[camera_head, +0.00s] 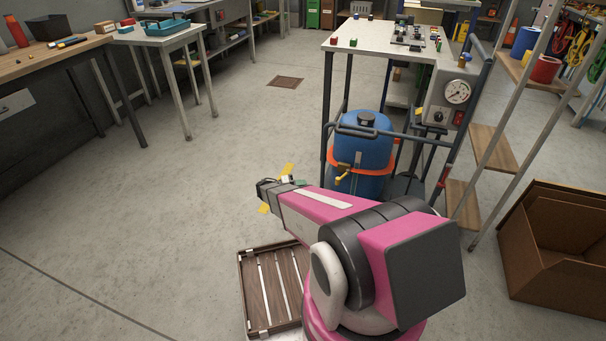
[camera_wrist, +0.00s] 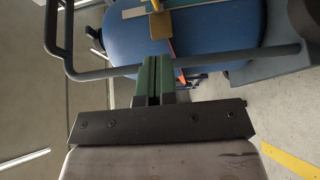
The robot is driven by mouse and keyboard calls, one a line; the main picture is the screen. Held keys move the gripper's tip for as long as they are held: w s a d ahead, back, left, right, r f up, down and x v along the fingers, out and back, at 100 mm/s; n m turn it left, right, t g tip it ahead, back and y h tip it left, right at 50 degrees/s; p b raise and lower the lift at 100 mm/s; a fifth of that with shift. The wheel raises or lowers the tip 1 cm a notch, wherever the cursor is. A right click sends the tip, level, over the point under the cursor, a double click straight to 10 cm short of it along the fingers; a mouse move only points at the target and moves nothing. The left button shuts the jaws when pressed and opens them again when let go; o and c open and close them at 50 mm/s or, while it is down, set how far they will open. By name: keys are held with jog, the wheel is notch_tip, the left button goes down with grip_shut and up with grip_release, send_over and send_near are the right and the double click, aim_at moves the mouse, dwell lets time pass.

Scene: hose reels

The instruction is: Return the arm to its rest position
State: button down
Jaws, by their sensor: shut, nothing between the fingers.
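My arm is pink and dark grey in the head view, stretched to the left over the floor and bent at its big dark joint. In that view my gripper's fingers are mostly hidden at the arm's far end. In the wrist view my gripper (camera_wrist: 153,82) is shut and empty, its two green fingers side by side. The fingers point towards a blue drum (camera_wrist: 210,38), which also shows in the head view (camera_head: 368,140) with an orange band and a yellow tap. The fingers appear apart from the drum.
A slatted wooden tray (camera_head: 283,283) lies below my arm. A cardboard box (camera_head: 555,245) sits at right. A workbench (camera_head: 50,58) stands at left. Open floor (camera_head: 130,220) lies left of my arm.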

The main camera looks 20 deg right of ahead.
jog(key=s+a+r+y, duration=0.4)
jog(key=s+r+y, duration=0.4)
jog(key=r+y, duration=0.1)
jog(key=s+a+r+t+y, duration=0.1)
jog(key=s+a+r+y, duration=0.2)
jog(key=s+r+y, duration=0.6)
jog(key=shift+s+a+r+n, duration=0.15)
jog(key=shift+a+n, duration=0.15)
jog(key=shift+a, duration=0.05)
